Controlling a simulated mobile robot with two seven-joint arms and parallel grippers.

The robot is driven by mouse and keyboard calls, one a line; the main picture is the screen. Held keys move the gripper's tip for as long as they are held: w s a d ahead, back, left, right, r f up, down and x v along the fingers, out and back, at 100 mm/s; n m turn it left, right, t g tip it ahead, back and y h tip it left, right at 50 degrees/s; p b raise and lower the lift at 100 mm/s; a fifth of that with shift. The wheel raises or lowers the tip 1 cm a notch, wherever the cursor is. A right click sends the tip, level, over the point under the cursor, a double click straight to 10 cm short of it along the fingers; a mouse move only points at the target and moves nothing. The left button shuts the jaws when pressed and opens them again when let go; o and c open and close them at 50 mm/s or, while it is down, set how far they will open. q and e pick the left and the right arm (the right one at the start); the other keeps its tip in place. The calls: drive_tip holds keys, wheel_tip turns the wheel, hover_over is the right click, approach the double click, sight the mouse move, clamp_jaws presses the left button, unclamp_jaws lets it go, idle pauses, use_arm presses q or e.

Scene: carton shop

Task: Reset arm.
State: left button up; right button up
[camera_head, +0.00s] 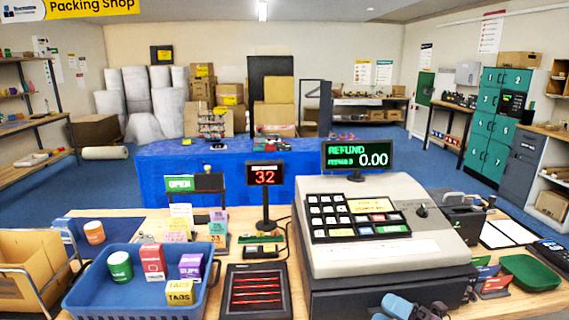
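The cash register (375,225) stands on the right half of the counter. Its display (357,155) reads REFUND and 0.00.
A blue basket (130,305) holds a green tub and several small boxes. A cardboard box (30,262) stands at its left. A dark tray (256,291), a red number display (265,174) and a green dish (530,272) crowd the counter. A blue-covered table (165,175) stands behind.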

drive_tip(key=s+d+f+m+h, duration=0.4)
drive_tip(key=s+f+m+h, duration=0.4)
drive_tip(key=f+m, duration=0.3)
drive_tip(key=s+d+f+m+g+h, duration=0.1)
drive_tip(key=s+d+f+m+h, duration=0.2)
drive_tip(key=m, duration=1.4)
drive_tip(key=s+f+h, duration=0.4)
drive_tip(key=s+f, duration=0.3)
drive_tip(key=f, duration=0.1)
drive_tip(key=shift+s+d+f+h, duration=0.3)
drive_tip(key=shift+d+h, duration=0.1)
